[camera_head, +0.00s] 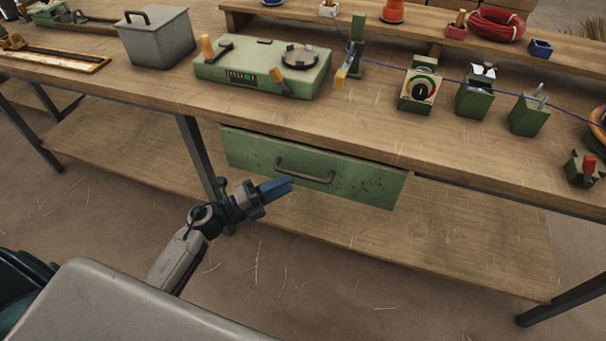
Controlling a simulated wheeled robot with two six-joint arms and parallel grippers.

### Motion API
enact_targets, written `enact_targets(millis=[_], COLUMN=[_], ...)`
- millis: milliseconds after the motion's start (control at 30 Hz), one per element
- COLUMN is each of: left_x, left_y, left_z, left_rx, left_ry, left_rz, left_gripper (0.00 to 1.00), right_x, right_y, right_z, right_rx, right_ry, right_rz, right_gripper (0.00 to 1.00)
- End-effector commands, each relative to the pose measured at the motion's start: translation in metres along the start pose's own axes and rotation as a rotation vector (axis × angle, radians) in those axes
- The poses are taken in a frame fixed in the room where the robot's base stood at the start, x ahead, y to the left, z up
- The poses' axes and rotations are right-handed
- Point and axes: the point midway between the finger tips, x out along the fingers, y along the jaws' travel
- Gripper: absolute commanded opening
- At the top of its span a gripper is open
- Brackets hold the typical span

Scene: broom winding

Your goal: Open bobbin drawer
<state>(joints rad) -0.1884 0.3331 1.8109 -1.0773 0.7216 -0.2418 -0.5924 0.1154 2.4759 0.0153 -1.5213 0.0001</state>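The bobbin drawer is a green metal drawer (345,184) under the front edge of the workbench, in the head view. Its front looks flush under the bench top. I cannot tell whether the fingers touch the handle. The two fingers overlap in this view, so their gap is hidden. My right gripper is not in view.
The wooden workbench (150,92) carries a green machine box (262,68), a grey lidded bin (158,40), a dial box (419,90) and small green holders. A blue line runs across above the top. A lower shelf (440,235) and dark metal legs stand below.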

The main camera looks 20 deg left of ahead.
Motion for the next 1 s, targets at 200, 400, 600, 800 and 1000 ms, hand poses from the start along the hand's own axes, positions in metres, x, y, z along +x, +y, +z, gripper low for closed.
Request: enact_targets(millis=[200,400,600,800,1000], left_x=[0.040,0.058,0.062,0.061,0.061], left_y=[-0.002,0.000,0.001,0.001,0.001], left_z=[0.001,0.000,0.000,0.000,0.000], left_rx=[-0.003,-0.002,-0.003,-0.002,-0.002], left_ry=[-0.002,-0.001,0.000,-0.001,-0.001], left_rz=[-0.003,-0.001,0.001,0.001,0.001], left_gripper=[0.32,0.32,0.32,0.19,0.00], right_x=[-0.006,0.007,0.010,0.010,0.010], right_y=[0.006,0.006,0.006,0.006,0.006], right_z=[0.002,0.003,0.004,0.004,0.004], right_rx=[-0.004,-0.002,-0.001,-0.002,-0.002], right_ry=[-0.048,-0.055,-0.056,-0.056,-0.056], right_rz=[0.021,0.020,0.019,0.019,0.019], right_gripper=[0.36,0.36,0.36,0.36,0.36])
